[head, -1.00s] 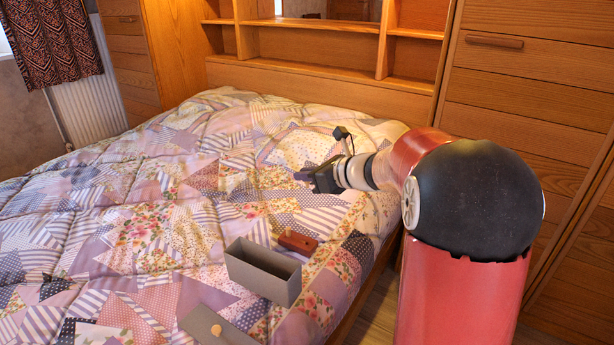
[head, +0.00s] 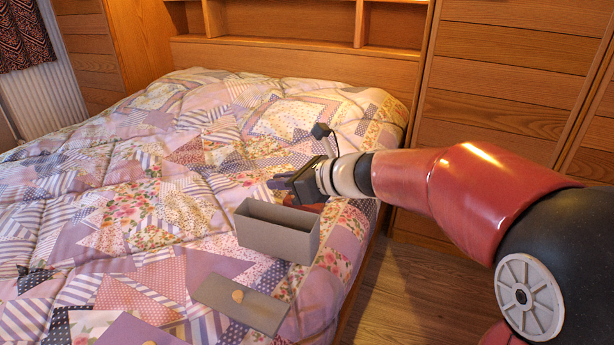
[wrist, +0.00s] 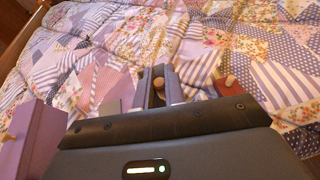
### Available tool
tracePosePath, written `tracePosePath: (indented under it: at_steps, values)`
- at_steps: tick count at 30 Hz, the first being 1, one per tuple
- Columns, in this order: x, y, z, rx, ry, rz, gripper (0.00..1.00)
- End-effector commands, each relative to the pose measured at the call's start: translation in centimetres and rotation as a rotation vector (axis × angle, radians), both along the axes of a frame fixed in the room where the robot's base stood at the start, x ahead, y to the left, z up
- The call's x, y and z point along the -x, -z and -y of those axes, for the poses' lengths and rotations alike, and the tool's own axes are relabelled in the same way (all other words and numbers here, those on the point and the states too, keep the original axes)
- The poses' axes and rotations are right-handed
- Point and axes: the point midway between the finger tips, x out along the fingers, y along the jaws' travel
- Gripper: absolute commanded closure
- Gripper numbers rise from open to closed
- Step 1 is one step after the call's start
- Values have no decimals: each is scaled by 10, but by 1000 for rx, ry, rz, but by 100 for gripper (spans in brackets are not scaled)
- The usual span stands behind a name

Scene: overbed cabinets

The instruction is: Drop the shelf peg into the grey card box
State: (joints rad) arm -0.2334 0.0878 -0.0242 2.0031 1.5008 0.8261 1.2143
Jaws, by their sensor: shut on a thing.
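The grey card box (head: 275,240) stands open at the top on the quilt. My gripper (head: 280,181) points left, just beyond the box's far rim in the head view and not over its opening. In the wrist view my gripper (wrist: 158,90) is shut on the shelf peg (wrist: 158,83), whose round tan end shows between the two fingers. The peg is not visible in the head view. A purplish wall (wrist: 35,140) stands at the left of the wrist view; I cannot tell whether it is the box.
A flat grey lid-like piece (head: 240,305) with a round tan knob lies in front of the box. A red-brown block (head: 292,201) is partly hidden by my gripper. The quilt (head: 150,200) leftwards is clear.

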Motion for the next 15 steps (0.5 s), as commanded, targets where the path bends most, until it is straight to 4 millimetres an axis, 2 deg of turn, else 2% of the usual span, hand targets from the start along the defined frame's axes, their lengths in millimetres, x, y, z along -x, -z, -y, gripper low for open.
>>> tracePosePath:
  at_steps: [5,15]
  values:
    - [1,13,-1,1,-2,-1,100]
    - [0,53,-1,-1,-1,-1,100]
